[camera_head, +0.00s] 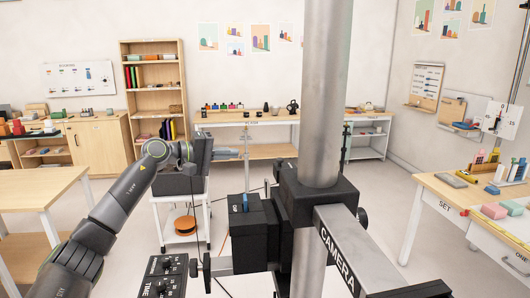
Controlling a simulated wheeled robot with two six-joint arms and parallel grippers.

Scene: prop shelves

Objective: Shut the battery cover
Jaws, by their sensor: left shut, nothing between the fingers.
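A black box (250,232) marked "ON" with a blue switch (245,203) is fixed beside the large metal post. I cannot tell which part is the battery cover, or whether it stands open. My left gripper (238,154) is shut and empty, above and a little left of the black box and apart from it. Its fingers point right. My right gripper is not in view.
A thick metal post (326,90) with a clamp and an arm marked "CAMERA" (355,255) blocks the middle. A black "TIME" panel (163,277) is low in front. A white cart (207,222) stands behind. A table (455,190) is at right.

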